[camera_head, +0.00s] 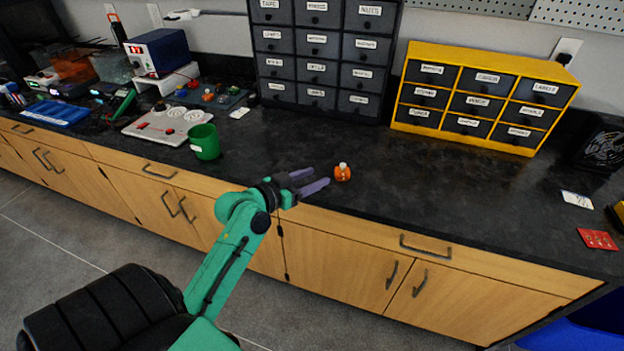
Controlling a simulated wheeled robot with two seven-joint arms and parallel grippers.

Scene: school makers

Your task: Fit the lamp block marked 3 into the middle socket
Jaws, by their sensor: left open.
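A small orange block with a white bulb-like top (343,173) stands upright on the dark counter near its front edge. It looks like the lamp block, but its mark is too small to read. My left gripper (320,178) is open and empty, just left of the block, its two purple fingers pointing right towards it. They look apart from it. A pale board (148,128) with red parts and round white parts lies further left on the counter. I cannot tell which part is the middle socket. My right gripper is out of view.
A green cup (205,141) stands between the board and my left gripper. Grey drawers (318,64) and a yellow drawer cabinet (483,95) stand behind. A red card (597,239) lies at right.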

